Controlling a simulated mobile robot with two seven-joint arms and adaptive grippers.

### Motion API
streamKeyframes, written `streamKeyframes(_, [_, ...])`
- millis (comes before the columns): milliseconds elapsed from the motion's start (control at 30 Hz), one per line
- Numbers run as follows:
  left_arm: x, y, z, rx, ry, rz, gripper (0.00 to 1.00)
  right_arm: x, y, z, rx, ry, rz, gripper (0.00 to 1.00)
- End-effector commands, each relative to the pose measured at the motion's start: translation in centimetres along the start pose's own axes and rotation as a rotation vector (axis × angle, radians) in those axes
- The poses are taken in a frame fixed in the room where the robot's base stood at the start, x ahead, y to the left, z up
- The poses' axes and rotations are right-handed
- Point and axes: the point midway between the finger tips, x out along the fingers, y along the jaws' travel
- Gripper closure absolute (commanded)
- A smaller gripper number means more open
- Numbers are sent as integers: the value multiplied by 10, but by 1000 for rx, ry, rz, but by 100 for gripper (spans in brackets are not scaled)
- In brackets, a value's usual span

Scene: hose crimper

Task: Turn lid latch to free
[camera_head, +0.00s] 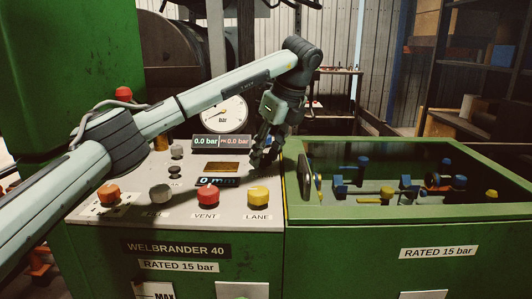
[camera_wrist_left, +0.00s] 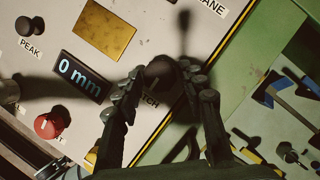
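The latch knob (camera_wrist_left: 163,74) is dark and round in the left wrist view, above a label partly hidden and ending in "TCH". It sits on the cream panel (camera_wrist_left: 60,20) near the panel's edge with the green housing. My left gripper (camera_wrist_left: 165,80) points down at the panel with its fingers apart, one on each side of the knob. Whether they touch it I cannot tell. In the head view my left gripper (camera_head: 262,160) is over the panel's right back corner and hides the knob. The green-framed box (camera_head: 420,213) with a dark, see-through top stands to the right. My right gripper is out of view.
The panel carries a red VENT button (camera_head: 208,194), a yellow LANE button (camera_head: 258,195), an orange button (camera_head: 109,193) and a "0 mm" display (camera_head: 217,181). A gauge (camera_head: 223,114) stands behind. A dark upright plate (camera_head: 305,178) is close right of my gripper.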

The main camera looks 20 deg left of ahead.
Motion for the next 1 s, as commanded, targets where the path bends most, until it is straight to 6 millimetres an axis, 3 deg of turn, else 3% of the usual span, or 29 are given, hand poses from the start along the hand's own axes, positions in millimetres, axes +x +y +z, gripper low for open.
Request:
streamKeyframes(333, [-1,0,0,1,0,0,47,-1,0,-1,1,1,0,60])
streamKeyframes(467, [-10,0,1,2,-3,-2,47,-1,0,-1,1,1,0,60])
streamKeyframes(800, [-79,0,1,0,-4,-3,47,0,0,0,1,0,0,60])
streamKeyframes(1000, [-109,0,0,0,-2,-1,47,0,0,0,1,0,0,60])
